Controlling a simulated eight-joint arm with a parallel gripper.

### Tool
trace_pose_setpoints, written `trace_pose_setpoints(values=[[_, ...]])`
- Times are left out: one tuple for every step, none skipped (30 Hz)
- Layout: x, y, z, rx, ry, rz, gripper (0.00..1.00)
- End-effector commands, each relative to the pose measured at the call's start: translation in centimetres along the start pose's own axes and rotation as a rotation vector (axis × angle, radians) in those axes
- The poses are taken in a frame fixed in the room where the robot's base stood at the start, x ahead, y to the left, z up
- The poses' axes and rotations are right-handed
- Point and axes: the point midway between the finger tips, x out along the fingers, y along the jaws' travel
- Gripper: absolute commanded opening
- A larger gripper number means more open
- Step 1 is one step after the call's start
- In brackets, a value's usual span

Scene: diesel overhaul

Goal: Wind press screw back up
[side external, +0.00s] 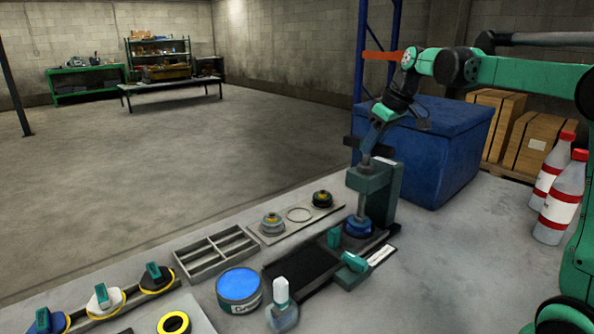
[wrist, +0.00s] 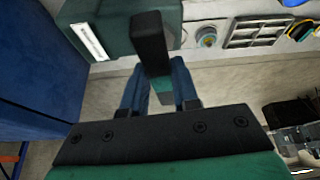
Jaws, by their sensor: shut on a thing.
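The press is a dark green frame (side external: 381,190) standing on a black base, with a thin grey screw (side external: 361,204) running down from its head. A blue round part (side external: 358,228) sits under the screw's lower end. A dark handle bar (wrist: 150,42) at the top of the screw shows large in the wrist view. My gripper (side external: 370,150) points down at the top of the press and is shut on the handle. In the wrist view, its blue fingers (wrist: 160,88) stand on either side of the handle. The exact contact is partly hidden.
A large blue crate (side external: 432,150) stands close behind the press. A grey compartment tray (side external: 216,254), a blue-topped tin (side external: 239,289) and a plate with round parts (side external: 298,217) lie left of it. Bottles (side external: 556,207) stand at the right. The front right bench is clear.

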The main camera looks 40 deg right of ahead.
Motion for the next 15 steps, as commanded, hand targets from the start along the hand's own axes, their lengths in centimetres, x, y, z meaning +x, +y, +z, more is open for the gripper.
trace_pose_setpoints(values=[[-0.03,0.14,-0.03,-0.037,-0.001,-0.017,0.00],[-0.05,0.18,-0.05,-0.071,0.000,-0.032,0.00],[-0.07,0.25,-0.09,-0.120,0.000,-0.052,0.00],[-0.09,0.29,-0.11,-0.156,0.000,-0.068,0.00],[-0.11,0.33,-0.12,-0.189,0.001,-0.082,0.00],[-0.13,0.38,-0.13,-0.230,0.000,-0.099,0.00],[-0.13,0.38,-0.15,-0.254,0.000,-0.110,0.00],[-0.14,0.39,-0.16,-0.274,0.001,-0.117,0.00],[-0.16,0.38,-0.16,-0.291,0.001,-0.124,0.00],[-0.17,0.37,-0.16,-0.298,0.001,-0.127,0.00],[-0.17,0.35,-0.16,-0.301,0.001,-0.128,0.00],[-0.17,0.34,-0.15,-0.301,0.001,-0.128,0.00],[-0.17,0.34,-0.15,-0.300,0.001,-0.128,0.00],[-0.17,0.34,-0.15,-0.300,0.001,-0.128,0.00],[-0.17,0.33,-0.15,-0.300,0.001,-0.128,0.00]])
